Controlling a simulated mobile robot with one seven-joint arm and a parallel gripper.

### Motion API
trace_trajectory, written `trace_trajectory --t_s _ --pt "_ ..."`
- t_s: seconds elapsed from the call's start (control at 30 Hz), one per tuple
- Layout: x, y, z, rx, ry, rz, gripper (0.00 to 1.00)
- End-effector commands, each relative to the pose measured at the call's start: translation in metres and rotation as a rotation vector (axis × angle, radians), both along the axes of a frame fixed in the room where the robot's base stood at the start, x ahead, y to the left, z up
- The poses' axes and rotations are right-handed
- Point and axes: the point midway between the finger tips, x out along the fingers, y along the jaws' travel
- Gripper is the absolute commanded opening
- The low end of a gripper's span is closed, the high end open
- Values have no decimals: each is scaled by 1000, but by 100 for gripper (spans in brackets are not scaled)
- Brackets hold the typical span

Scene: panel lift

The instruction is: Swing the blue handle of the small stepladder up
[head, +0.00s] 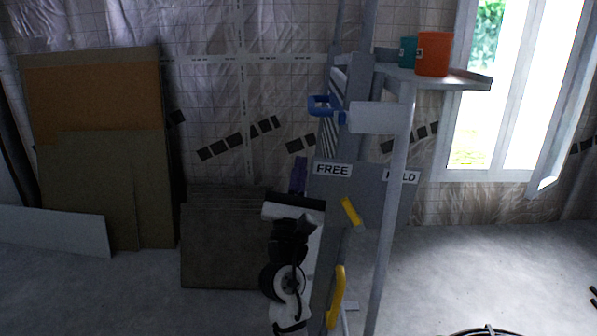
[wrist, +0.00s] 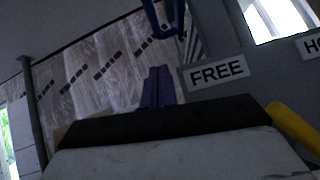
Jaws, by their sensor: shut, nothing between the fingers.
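A blue loop-shaped handle (head: 313,104) sticks out to the left from a white cylinder on a grey upright frame (head: 335,185). The handle also shows at the top of the wrist view (wrist: 151,18), cut off by the edge. The frame carries the labels FREE (head: 333,169) and HOLD, the latter partly hidden by a post. I cannot make out a separate stepladder. My gripper (head: 298,176) has purple fingers, pointing up, below and left of the handle and apart from it. In the wrist view the fingers (wrist: 157,86) are together and empty.
Yellow handles (head: 350,212) sit low on the frame, close to my arm's right. A shelf (head: 440,80) at upper right holds an orange pot (head: 432,54) and a teal pot (head: 407,51). Boards (head: 90,180) lean on the wall at left. Floor at right is mostly clear.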

Motion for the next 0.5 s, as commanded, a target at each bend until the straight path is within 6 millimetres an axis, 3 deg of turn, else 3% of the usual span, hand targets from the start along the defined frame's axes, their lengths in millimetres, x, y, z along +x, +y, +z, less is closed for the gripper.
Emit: trace_trajectory --t_s 0.03,0.27,0.5 --pt "8 -1 13 -2 -3 -1 0" --pt "43 -8 46 0 -1 0 0" --pt "41 -14 76 1 -1 1 0"
